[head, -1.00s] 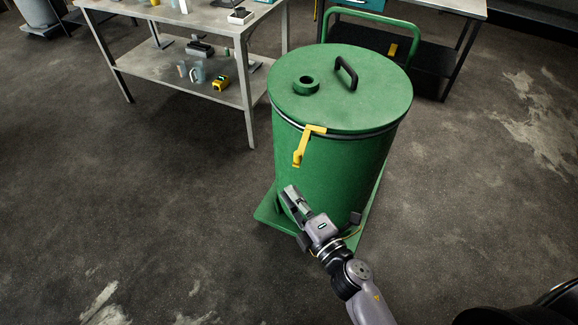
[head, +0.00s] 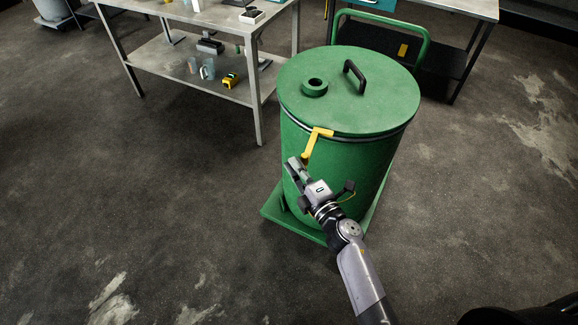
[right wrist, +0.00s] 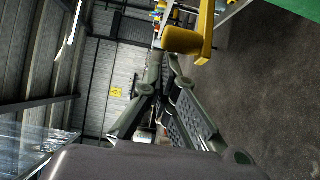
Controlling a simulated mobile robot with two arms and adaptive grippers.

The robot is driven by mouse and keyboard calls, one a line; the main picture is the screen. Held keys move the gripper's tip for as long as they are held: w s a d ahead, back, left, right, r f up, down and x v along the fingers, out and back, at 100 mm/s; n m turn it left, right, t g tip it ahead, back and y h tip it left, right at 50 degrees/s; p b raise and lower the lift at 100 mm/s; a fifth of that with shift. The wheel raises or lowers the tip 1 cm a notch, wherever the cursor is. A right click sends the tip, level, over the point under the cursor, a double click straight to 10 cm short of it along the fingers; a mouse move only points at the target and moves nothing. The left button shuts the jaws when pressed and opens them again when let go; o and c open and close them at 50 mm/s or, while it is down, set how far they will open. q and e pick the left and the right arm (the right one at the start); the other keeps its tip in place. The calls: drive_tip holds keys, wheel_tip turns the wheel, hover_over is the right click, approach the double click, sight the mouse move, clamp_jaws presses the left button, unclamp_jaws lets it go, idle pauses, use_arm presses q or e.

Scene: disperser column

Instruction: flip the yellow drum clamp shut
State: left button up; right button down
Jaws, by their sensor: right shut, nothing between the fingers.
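The yellow drum clamp (head: 310,146) hangs from the band below the lid of the green drum (head: 355,165). Its short top piece lies along the rim and its lever slants down and outward from the drum wall. My right gripper (head: 291,166) is shut and empty, just below and left of the lever's lower end. In the right wrist view the yellow clamp (right wrist: 188,40) shows large, just beyond the closed fingertips (right wrist: 158,58); I cannot tell whether they touch. My left gripper is not in view.
The drum stands on a green cart (head: 275,210) with a tube handle (head: 424,45) behind. The lid has a black handle (head: 354,73) and a round green bung (head: 314,88). A metal table (head: 200,77) stands behind left. Floor at left is clear.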

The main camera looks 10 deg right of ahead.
idle(0.4)
drive_tip(key=shift+s+d+n+y, duration=0.25)
drive_tip(key=shift+d+n+y, duration=0.15)
drive_tip(key=shift+d+y, duration=0.15)
